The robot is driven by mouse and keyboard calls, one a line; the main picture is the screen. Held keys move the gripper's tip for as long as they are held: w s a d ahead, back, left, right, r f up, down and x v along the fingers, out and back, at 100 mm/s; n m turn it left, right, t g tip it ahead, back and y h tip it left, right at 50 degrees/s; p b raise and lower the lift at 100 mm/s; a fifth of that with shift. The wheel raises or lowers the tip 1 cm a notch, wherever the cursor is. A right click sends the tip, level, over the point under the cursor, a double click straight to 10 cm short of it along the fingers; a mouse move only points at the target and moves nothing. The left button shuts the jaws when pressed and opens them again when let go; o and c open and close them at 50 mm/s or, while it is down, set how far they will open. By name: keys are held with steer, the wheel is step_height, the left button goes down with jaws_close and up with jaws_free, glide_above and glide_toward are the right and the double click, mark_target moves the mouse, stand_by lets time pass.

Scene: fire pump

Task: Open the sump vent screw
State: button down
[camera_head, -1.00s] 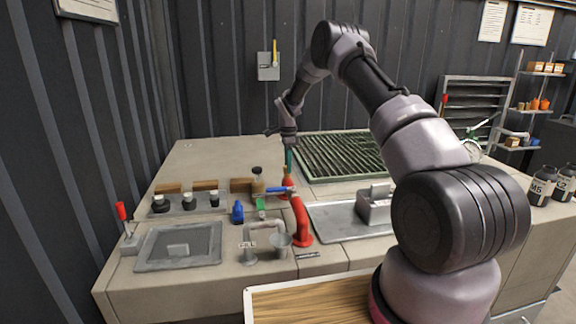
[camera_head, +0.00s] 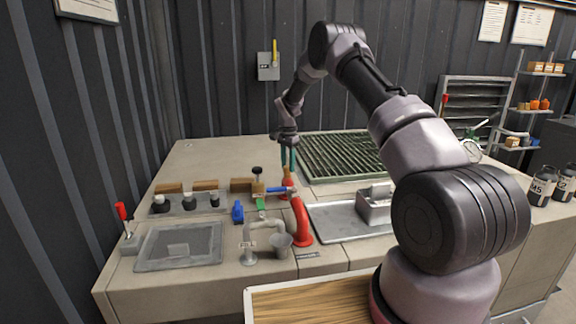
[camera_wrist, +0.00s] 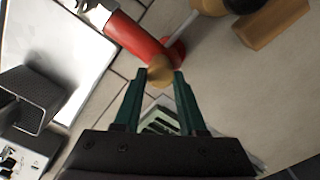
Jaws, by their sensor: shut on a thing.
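A small round brass-coloured knob (camera_wrist: 160,70), which I take to be the sump vent screw, sits at the end of the red pipe (camera_wrist: 140,42) in the wrist view. My gripper (camera_wrist: 159,76) points down with its two green fingers on either side of the knob and is shut on it. In the head view my gripper (camera_head: 288,170) is above the red pipe's far end, and the pipe (camera_head: 301,222) curves toward the front of the bench. The knob is too small to make out clearly there. The wrist view does not show how far it is unscrewed.
A blue-handled valve (camera_head: 276,190) and a black-knobbed brass fitting (camera_head: 257,182) stand close left of my fingers. A green grating (camera_head: 335,155) lies behind right. A metal tray (camera_head: 345,222) with a grey box (camera_head: 374,208) is at right.

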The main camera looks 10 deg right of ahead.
steer(key=n, duration=0.4)
steer(key=shift+w+r+n, duration=0.1)
steer(key=shift+n, duration=0.2)
steer(key=n, duration=0.4)
steer(key=shift+a+n, duration=0.1)
steer(key=shift+n, duration=0.2)
steer(key=n, duration=0.4)
steer(key=shift+a+n, duration=0.1)
steer(key=shift+n, duration=2.4)
steer(key=shift+c, duration=2.3)
jaws_free()
